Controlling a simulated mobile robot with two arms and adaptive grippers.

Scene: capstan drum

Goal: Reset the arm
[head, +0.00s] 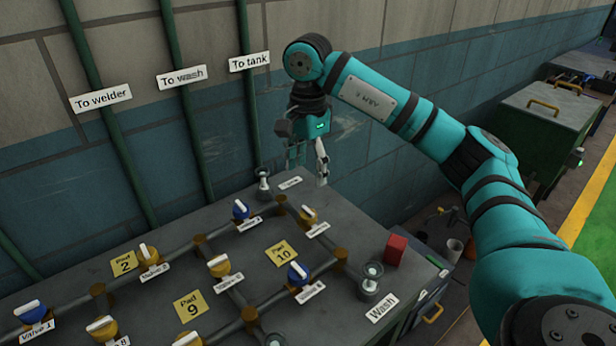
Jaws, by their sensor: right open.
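My right arm comes in from the right and reaches over the table to its far side. Its gripper (308,165) points down, open, with nothing between the fingers. It hangs near the table's far edge, beside the "Tank" label (291,183) and to the right of a small grey fitting (263,184). Whether the fingertips touch anything cannot be told. My left gripper is not in view.
The grey table (215,215) carries pipes with blue and yellow valves, such as a blue valve (297,273). A red block (396,249) and a grey fitting (371,281) stand near its right edge. Green pipes run up the wall (210,90). Green cabinets (551,120) stand at right.

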